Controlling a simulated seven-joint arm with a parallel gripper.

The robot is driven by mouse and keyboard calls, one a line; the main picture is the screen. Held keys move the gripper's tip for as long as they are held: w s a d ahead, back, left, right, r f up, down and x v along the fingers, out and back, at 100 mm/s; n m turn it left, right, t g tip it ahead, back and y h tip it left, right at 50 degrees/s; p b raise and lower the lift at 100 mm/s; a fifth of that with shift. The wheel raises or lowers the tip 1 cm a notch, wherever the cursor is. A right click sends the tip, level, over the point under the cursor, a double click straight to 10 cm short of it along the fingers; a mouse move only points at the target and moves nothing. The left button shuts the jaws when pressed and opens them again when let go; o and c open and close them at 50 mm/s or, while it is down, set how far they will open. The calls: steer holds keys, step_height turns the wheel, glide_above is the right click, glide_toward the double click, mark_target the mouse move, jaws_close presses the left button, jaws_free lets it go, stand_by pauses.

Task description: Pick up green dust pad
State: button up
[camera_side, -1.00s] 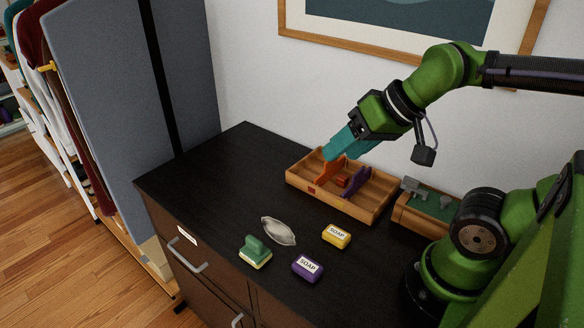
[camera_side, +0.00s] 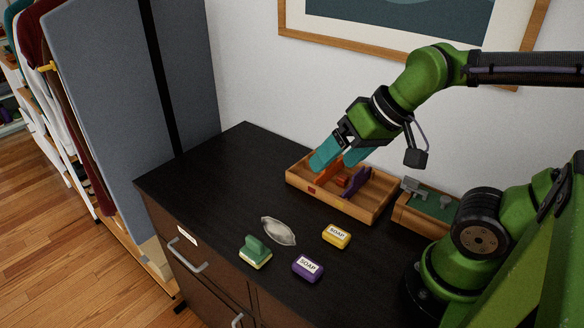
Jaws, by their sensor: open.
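The green dust pad (camera_side: 255,252), a green block with an upright green handle and a pale lower layer, rests on the dark dresser top (camera_side: 215,190) near its front edge. My gripper (camera_side: 332,162), with teal fingers, is open above the left end of the wooden tray. It is up and to the right of the pad, well apart from it. I cannot see anything held between the fingers.
A grey oval object (camera_side: 278,231) lies just beside the pad. A yellow soap (camera_side: 337,235) and a purple soap (camera_side: 308,268) lie to its right. The wooden tray (camera_side: 345,206) holds orange and purple items. A wooden box (camera_side: 425,210) stands right of it.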

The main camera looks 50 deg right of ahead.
steer(key=w+a+f+n+g+h, duration=0.2)
steer(key=w+a+f+n+g, duration=0.3)
steer(key=w+a, duration=0.4)
steer(key=m, duration=0.2)
glide_toward(254, 240)
steer(key=f, duration=0.6)
steer(key=shift+w, duration=0.25)
steer(key=shift+w+a+f, duration=0.1)
steer(key=shift+w+f, duration=0.05)
steer(key=shift+f, duration=0.85)
steer(key=shift+w+f, duration=0.2)
steer(key=shift+f, duration=0.8)
steer(key=shift+w+a+f, duration=0.1)
steer(key=shift+w+f, duration=0.05)
steer(key=shift+f, duration=0.85)
steer(key=c, duration=1.1)
step_height(254, 240, up, 10)
steer(key=shift+r, duration=0.1)
steer(key=shift+c, duration=0.2)
